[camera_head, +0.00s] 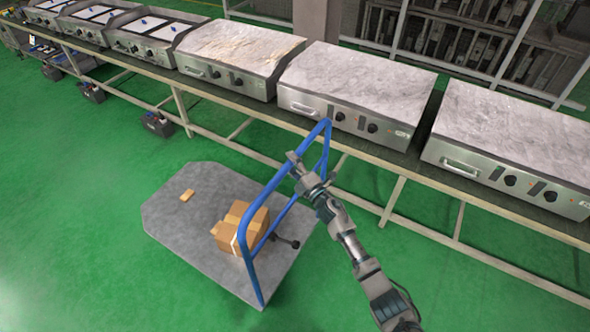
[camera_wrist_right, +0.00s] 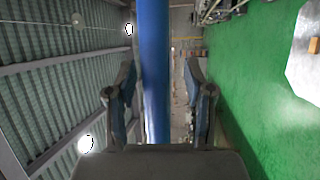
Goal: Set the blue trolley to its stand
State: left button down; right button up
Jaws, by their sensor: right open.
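The blue trolley has a flat grey platform (camera_head: 175,222) on the green floor and an upright blue tube handle (camera_head: 282,175). Cardboard boxes (camera_head: 238,228) sit on the platform beside the handle. My right gripper (camera_head: 297,168) is at the handle's upper rail, with the arm reaching in from the lower right. In the right wrist view, the blue tube (camera_wrist_right: 155,100) runs between the two spread fingers of my right gripper (camera_wrist_right: 160,68). The fingers are open, with gaps beside the tube. My left gripper is out of view. I cannot pick out the stand.
A long workbench (camera_head: 400,158) with several metal griddle units (camera_head: 357,88) runs behind the trolley, close to its handle. Black boxes (camera_head: 157,124) stand on the floor near the bench legs. Green floor is clear to the left and front.

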jog(key=v, duration=1.1)
jog(key=shift+s+f, duration=0.25)
jog(key=shift+s, duration=0.05)
jog(key=s+d+f+m+h, duration=0.1)
jog(key=d+f+m+h, duration=0.35)
jog(key=f, duration=0.65)
jog(key=s+d+f+m+h, duration=0.1)
jog(key=d+f+m+h, duration=0.3)
jog(key=f, duration=0.7)
jog(key=s+d+f+m+g+h, duration=0.1)
jog(key=s+d+f+m+g, duration=0.25)
jog(key=f, duration=0.55)
jog(key=s+d+f+m+g+h, duration=0.1)
jog(key=s+d+f+m, duration=0.25)
jog(key=s+f, duration=0.4)
jog(key=s+d+f+m+g+h, duration=0.1)
jog(key=s+d+f+m+g, duration=0.15)
jog(key=s+f, duration=0.5)
jog(key=s+d+f+m+g+h, duration=0.1)
jog(key=s+d+f, duration=0.2)
jog(key=s+f, duration=0.4)
jog(key=s+d+f+m+g, duration=0.1)
jog(key=s+f+m+g, duration=0.1)
jog(key=s, duration=1.1)
jog(key=s+d+f+m+g, duration=0.1)
jog(key=s+f+g, duration=0.3)
jog(key=s, duration=1)
jog(key=shift+d+f+m+h, duration=0.3)
jog(key=shift+f+m, duration=0.2)
jog(key=shift+f, duration=0.3)
